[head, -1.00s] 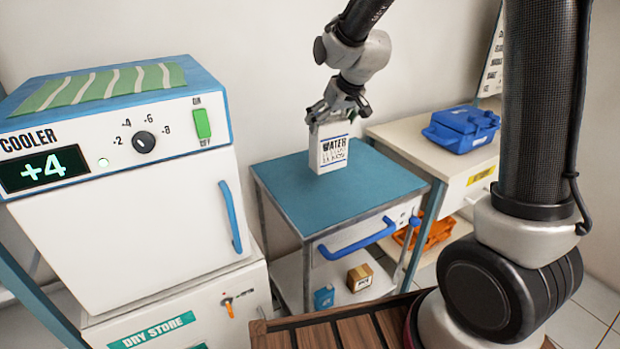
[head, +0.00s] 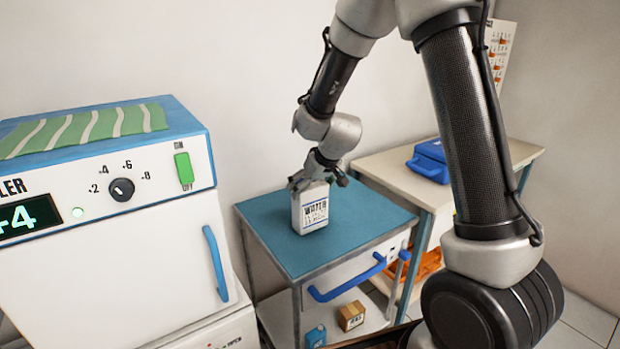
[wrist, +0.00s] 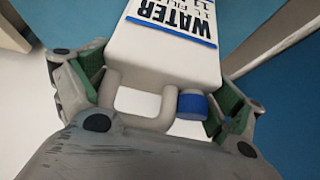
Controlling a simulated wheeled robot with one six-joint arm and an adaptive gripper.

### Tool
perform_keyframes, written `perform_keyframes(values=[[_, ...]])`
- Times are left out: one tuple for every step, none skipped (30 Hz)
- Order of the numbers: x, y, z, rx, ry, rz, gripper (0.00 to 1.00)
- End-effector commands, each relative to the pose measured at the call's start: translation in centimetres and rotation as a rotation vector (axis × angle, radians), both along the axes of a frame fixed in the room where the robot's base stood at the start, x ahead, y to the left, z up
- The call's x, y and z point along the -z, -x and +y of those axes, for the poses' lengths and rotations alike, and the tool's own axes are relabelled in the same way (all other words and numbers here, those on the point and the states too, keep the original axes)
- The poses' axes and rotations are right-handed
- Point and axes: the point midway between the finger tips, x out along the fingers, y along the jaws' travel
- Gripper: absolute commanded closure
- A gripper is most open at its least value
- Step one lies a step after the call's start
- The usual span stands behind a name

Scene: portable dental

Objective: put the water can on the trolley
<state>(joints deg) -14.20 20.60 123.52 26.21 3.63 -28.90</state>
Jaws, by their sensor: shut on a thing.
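The white water can (head: 311,211) stands upright at the blue top of the trolley (head: 350,231); its base appears to touch the surface, though a tiny gap is hard to rule out. My gripper (head: 317,184) is above it, shut on its upper part. In the wrist view the can (wrist: 170,50) shows its WATER label, a handle and a blue cap (wrist: 192,104). The fingers of my gripper (wrist: 155,95) are at both sides of the can's top.
A white cooler (head: 110,240) with a striped cloth stands at the left. A cream side table (head: 385,163) with a blue case (head: 430,160) stands at the right. The trolley's lower shelf holds a small box (head: 351,316) and a blue container (head: 316,336). The top around the can is clear.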

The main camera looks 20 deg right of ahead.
Motion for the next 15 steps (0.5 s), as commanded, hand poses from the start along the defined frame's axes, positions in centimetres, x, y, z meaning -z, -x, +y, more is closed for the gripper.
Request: perform_keyframes(values=[[0.06,-0.16,0.01,0.001,0.0,-0.005,0.78],[0.15,-0.16,0.02,0.002,0.0,-0.005,0.78],[0.22,-0.16,0.02,0.0,0.001,-0.005,0.78],[0.24,-0.16,0.03,0.0,0.001,-0.005,0.78],[0.24,-0.16,0.03,-0.001,0.001,-0.006,0.78],[0.23,-0.16,0.04,-0.001,0.001,-0.006,0.78],[0.23,-0.16,0.04,-0.001,0.001,-0.006,0.78],[0.23,-0.16,0.04,-0.001,0.001,-0.006,0.78],[0.22,-0.16,0.05,-0.001,0.0,-0.005,0.78],[0.23,-0.15,0.05,-0.001,0.0,-0.005,0.78],[0.29,-0.16,0.04,0.0,0.0,-0.005,0.78],[0.41,-0.16,0.03,0.001,0.0,-0.004,0.78],[0.49,-0.16,0.03,0.001,0.0,-0.004,0.78],[0.58,-0.05,0.02,0.0,0.001,-0.001,0.01],[0.58,-0.04,0.03,-0.001,0.0,-0.001,0.0]])
